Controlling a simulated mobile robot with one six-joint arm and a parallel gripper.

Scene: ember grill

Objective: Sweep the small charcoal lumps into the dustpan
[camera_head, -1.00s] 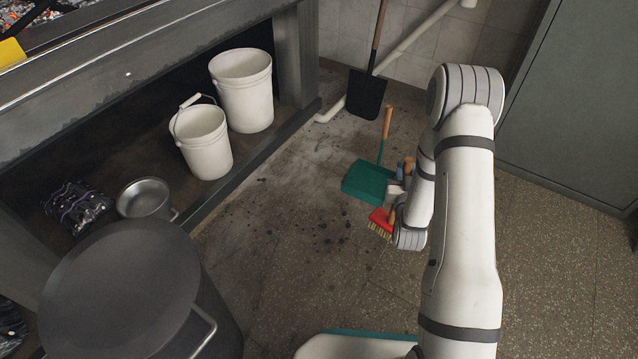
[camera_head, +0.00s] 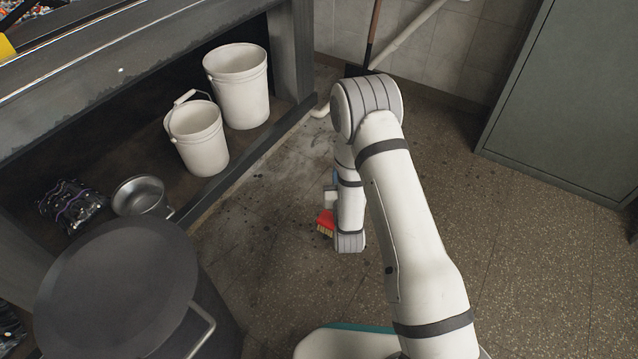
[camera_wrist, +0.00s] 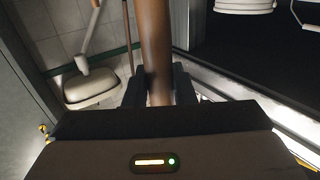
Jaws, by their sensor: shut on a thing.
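The brush has a red head (camera_head: 326,217) with pale bristles and is at floor level, left of my forearm in the head view. My gripper (camera_wrist: 159,92) is shut on its brown wooden handle (camera_wrist: 153,45), which rises between the jaws in the wrist view. In the head view the gripper is mostly hidden by my arm. Small dark charcoal lumps (camera_head: 287,241) show faintly on the floor left of and below the brush; whether the bristles touch any is unclear. The green dustpan cannot be seen now; my arm covers its area in the head view.
Two white buckets (camera_head: 238,85) and a metal pan (camera_head: 140,195) stand on the low shelf at left, its edge bordering the floor. A dark lidded drum (camera_head: 115,290) stands at front left. A grey cabinet (camera_head: 570,100) is at right. The floor at right is clear.

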